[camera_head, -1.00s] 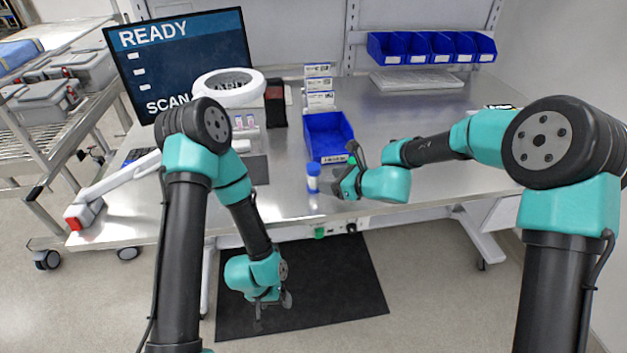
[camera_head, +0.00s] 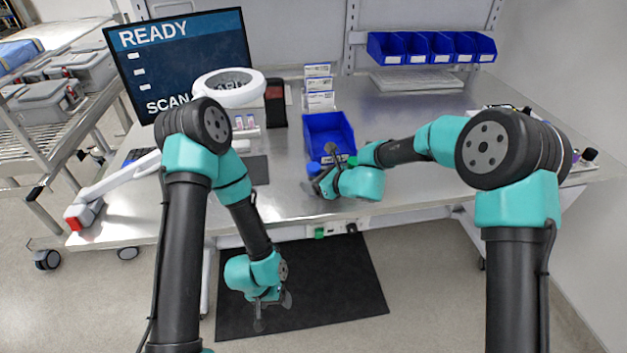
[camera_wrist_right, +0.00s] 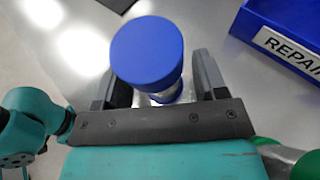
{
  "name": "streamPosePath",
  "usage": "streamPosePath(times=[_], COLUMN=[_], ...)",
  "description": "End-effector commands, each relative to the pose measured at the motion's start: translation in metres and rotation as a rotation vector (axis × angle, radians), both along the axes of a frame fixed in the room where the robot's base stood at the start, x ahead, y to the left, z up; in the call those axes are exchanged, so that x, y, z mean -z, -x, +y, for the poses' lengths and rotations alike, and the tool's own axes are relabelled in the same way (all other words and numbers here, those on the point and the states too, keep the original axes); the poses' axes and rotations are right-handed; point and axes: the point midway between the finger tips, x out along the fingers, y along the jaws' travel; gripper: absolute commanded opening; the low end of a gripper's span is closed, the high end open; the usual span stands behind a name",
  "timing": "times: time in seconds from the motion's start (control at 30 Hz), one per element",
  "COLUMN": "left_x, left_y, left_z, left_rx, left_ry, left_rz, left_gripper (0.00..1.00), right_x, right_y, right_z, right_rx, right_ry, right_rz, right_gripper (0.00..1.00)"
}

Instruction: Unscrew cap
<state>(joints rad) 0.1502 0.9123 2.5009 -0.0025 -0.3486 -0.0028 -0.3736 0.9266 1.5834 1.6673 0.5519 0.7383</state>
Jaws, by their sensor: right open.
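A small bottle with a blue cap stands on the metal bench near its front edge, its cap (camera_head: 313,168) partly hidden by my right gripper in the head view. In the right wrist view the round blue cap (camera_wrist_right: 148,50) is large and unobstructed, with the bottle below it between the two fingers. My right gripper (camera_head: 319,172) is open around the bottle, with a visible gap to the finger at right. My left gripper (camera_head: 273,309) hangs low in front of the bench, over the dark floor mat, with its fingers apart and empty.
A blue bin (camera_head: 330,133) stands just behind the right gripper; its label reads "REPAI..." in the wrist view. Something green (camera_wrist_right: 305,165) lies right of the gripper. A white ring-shaped device (camera_head: 228,88) and monitor (camera_head: 180,60) stand at left. The bench's right side has free room.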

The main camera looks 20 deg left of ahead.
Motion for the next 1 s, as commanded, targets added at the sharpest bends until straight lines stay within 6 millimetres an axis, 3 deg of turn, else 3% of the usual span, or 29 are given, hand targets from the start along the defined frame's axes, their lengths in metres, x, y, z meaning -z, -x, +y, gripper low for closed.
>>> streamPosePath(times=[0.53, 1.0], left_x=[0.0, 0.0], left_y=[0.0, 0.0], left_z=[0.0, 0.0], left_rx=[0.0, 0.0], left_ry=[0.0, 0.0], left_rz=[0.0, 0.0], left_gripper=[0.74, 0.74], right_x=[0.0012, 0.0018], right_y=[-0.0015, -0.0013], right_z=[0.0034, 0.0032], right_rx=[0.001, 0.0], right_ry=[0.0, 0.001], right_rz=[0.0, 0.001], right_gripper=[0.65, 0.2])
